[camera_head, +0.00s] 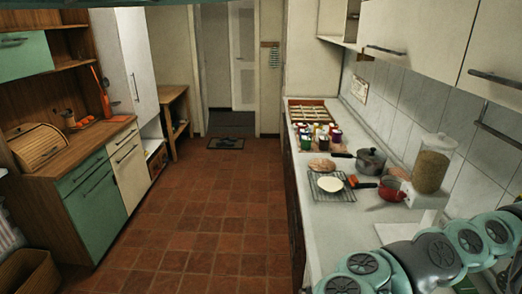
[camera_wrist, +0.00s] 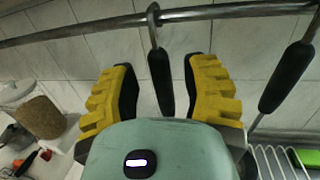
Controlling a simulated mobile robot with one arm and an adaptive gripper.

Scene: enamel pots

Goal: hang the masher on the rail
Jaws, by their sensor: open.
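In the wrist view a black-handled utensil, apparently the masher (camera_wrist: 163,85), hangs by its metal hook over the rail (camera_wrist: 100,22). Its handle points down and its lower end is hidden behind my gripper's body, so I cannot confirm its head. My gripper (camera_wrist: 159,68) is open, with one yellow finger on each side of the handle and a visible gap to both. In the head view my arm fills the lower right corner, and my fingers do not show there. Part of the rail (camera_head: 497,132) shows on the tiled wall at right.
A second black-handled utensil (camera_wrist: 288,75) hangs to the right on the rail. A white wire rack (camera_wrist: 275,162) and a green object (camera_wrist: 309,158) are below. A grain jar (camera_head: 432,165), red pot (camera_head: 392,187) and grey pot (camera_head: 370,160) stand on the counter (camera_head: 350,225).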

